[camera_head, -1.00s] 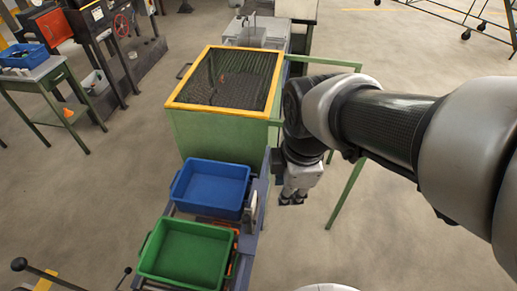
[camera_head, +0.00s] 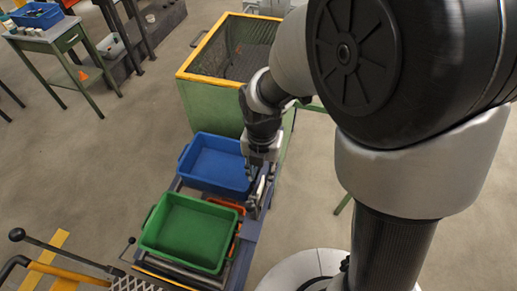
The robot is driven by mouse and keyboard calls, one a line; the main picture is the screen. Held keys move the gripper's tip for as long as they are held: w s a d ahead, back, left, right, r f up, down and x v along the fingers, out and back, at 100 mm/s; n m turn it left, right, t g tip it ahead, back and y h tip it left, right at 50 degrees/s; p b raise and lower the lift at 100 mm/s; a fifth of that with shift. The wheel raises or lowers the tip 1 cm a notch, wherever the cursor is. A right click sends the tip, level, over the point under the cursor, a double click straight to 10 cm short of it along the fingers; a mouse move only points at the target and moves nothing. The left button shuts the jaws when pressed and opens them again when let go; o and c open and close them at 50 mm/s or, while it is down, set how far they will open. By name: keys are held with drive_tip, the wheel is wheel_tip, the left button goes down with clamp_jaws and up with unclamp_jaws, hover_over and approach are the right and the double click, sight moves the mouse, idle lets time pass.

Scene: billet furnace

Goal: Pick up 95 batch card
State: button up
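I cannot make out a batch card or the number 95 in this view. My gripper (camera_head: 259,178) points down at the right edge of the bench (camera_head: 249,237), just right of the blue bin (camera_head: 215,164). A small grey upright piece (camera_head: 254,207) stands on the bench directly below the fingers. I cannot tell whether the fingers touch it or how far apart they are. The gripper hides part of the bench edge and of that piece.
The green bin (camera_head: 188,232) and the blue bin look empty. An orange item (camera_head: 228,204) lies behind the green bin. A green box with a yellow-rimmed mesh top (camera_head: 228,88) stands behind. Levers (camera_head: 60,250) rise at lower left. Open floor lies left.

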sight(261, 184)
wheel_tip(261, 184, down, 8)
drive_tip(key=b, duration=0.3)
drive_tip(key=shift+w+f+b, duration=0.1)
drive_tip(key=shift+f+b, duration=0.15)
drive_tip(key=shift+b, duration=0.1)
drive_tip(key=shift+r, duration=0.1)
drive_tip(key=shift+c, duration=0.4)
clamp_jaws()
